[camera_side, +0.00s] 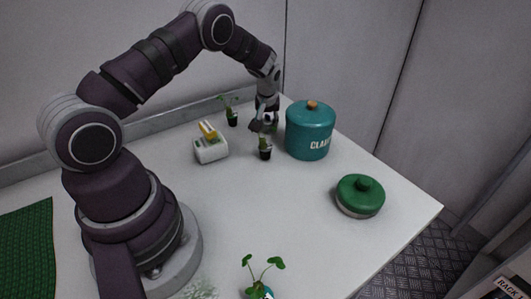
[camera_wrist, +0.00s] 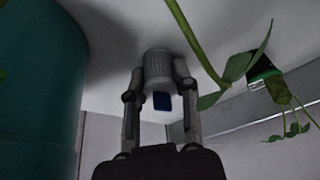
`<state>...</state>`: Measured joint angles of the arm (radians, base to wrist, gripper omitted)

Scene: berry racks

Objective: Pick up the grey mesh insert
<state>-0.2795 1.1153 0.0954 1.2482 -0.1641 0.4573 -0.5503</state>
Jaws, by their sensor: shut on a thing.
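The grey mesh insert (camera_wrist: 157,66) is a small, light grey perforated cup in the wrist view. It sits between the two fingertips of my gripper (camera_wrist: 158,78), which are shut on it from both sides. A small dark blue patch (camera_wrist: 161,101) shows just below it, between the fingers. In the side view my gripper (camera_side: 264,126) is low over the back of the table, left of the teal canister. The insert cannot be made out there. Whether it touches the table is unclear.
A teal lidded canister (camera_side: 309,133) stands close on the right. A small dark pot (camera_side: 265,153) is just below my gripper; another plant (camera_side: 232,117) is behind. Table centre is clear.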

